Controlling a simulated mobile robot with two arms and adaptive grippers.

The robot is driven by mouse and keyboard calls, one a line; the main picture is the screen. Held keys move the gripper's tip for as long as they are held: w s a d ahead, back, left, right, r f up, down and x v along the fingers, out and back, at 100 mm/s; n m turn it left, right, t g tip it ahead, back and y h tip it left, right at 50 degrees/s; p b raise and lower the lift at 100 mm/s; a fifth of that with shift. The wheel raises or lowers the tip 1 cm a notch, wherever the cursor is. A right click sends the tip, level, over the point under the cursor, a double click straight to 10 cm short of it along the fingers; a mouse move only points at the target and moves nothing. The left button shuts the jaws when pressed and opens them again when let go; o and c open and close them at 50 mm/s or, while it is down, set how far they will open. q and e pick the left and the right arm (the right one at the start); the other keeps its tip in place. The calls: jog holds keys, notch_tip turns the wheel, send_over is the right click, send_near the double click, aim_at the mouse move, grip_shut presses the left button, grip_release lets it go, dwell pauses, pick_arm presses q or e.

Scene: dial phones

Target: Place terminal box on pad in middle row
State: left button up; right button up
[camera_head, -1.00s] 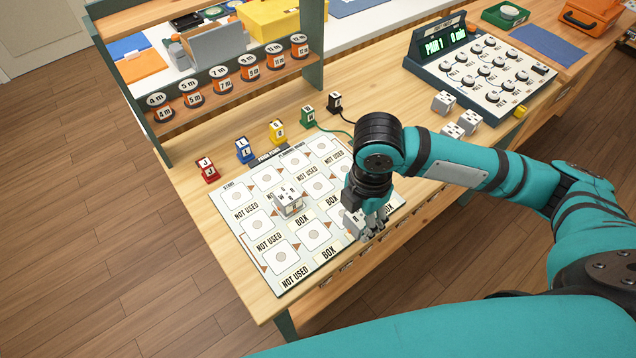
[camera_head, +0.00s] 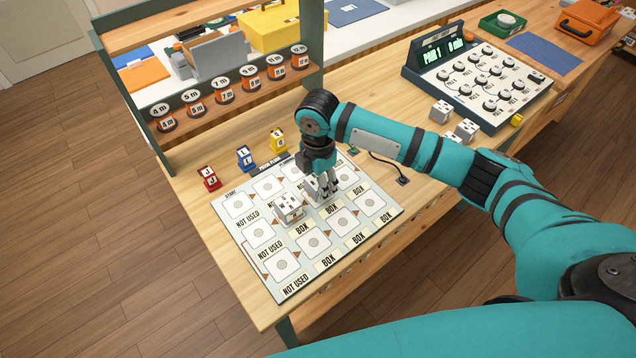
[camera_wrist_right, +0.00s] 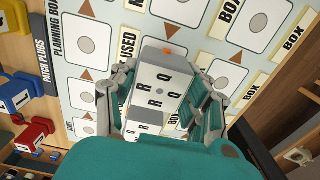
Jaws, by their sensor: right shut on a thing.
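My right gripper (camera_head: 326,193) is over the middle row of the planning board (camera_head: 345,244), to the right of another white terminal box (camera_head: 288,207) that sits on that row. It is shut on a white terminal box (camera_head: 312,188), partly hidden by the fingers in the head view. In the right wrist view this box (camera_wrist_right: 158,92) shows the letters R and Q and lies between the gripper's two fingers (camera_wrist_right: 162,88). I cannot tell whether it touches the board. The pad under it is hidden. My left gripper is not in view.
Red (camera_head: 208,179), blue (camera_head: 245,158) and yellow (camera_head: 278,141) plugs stand behind the board. A spool rack (camera_head: 225,103) stands further back. Loose white boxes (camera_head: 440,111) lie near the dial panel (camera_head: 492,85). The board's front row is clear.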

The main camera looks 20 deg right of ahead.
jog(key=shift+f, duration=0.6)
jog(key=shift+f, duration=0.1)
jog(key=o, duration=1.3)
notch_tip(320, 180, up, 12)
jog(key=shift+r+b, duration=0.1)
jog(key=shift+b, duration=0.25)
